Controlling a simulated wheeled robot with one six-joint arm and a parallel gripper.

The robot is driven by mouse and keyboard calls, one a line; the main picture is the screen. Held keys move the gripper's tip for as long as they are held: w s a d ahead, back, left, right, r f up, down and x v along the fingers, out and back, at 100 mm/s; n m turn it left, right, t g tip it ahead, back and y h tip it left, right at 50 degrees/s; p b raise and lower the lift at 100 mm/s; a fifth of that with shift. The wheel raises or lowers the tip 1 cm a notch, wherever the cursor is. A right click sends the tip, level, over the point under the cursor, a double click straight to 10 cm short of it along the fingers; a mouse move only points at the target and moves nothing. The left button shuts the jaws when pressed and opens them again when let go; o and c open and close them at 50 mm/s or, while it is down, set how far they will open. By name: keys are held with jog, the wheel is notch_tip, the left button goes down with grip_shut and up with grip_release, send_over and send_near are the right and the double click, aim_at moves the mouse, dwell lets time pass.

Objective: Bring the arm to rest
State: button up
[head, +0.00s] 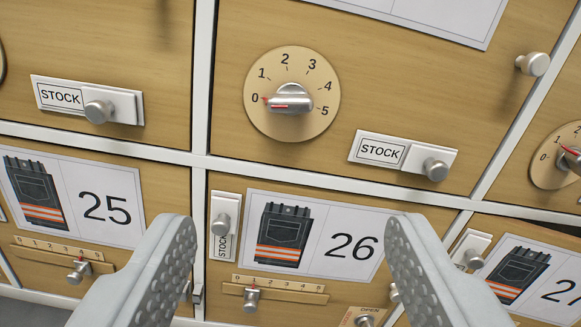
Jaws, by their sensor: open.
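My gripper (290,265) is open, with its two grey studded fingers reaching up from the bottom edge of the head view. Nothing is between the fingers. Behind the gap is the wooden door marked 26 (348,246), with a picture of dark trousers with orange bands. Whether the fingertips touch the front cannot be told. Part of the door's lower area is hidden by the right finger.
Above is a door with a round dial (291,95), its red pointer near 0, and a STOCK slider (403,155). Door 26 has a small slider scale (251,298) and an upright STOCK slider (224,226). Door 25 (105,208) is left. A knob (536,64) sticks out upper right.

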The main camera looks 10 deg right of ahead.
jog(key=d+r+m, duration=0.1)
jog(key=d+r, duration=0.2)
jog(key=r, duration=0.8)
jog(key=d+r+y, duration=0.1)
jog(key=d+r, duration=0.3)
jog(key=r, duration=0.7)
jog(key=d+r+m, duration=0.1)
jog(key=d+r, duration=0.2)
jog(key=r, duration=0.8)
jog(key=s+d+r, duration=0.5)
jog(key=s+r, duration=0.1)
jog(key=r, duration=0.4)
jog(key=s+d+r, duration=0.4)
jog(key=s+r, duration=0.1)
jog(key=r, duration=0.4)
jog(key=s+d+r, duration=0.3)
jog(key=s+r, duration=0.1)
jog(key=s, duration=0.6)
jog(key=s+d+r, duration=0.4)
jog(key=s, duration=0.6)
jog(key=s+d+r+h, duration=0.1)
jog(key=s+d+r, duration=0.3)
jog(key=s, duration=0.6)
jog(key=shift+s+d+r+g, duration=0.15)
jog(key=shift+s+r+g, duration=0.1)
jog(key=shift+g, duration=0.05)
jog(key=shift+c, duration=0.4)
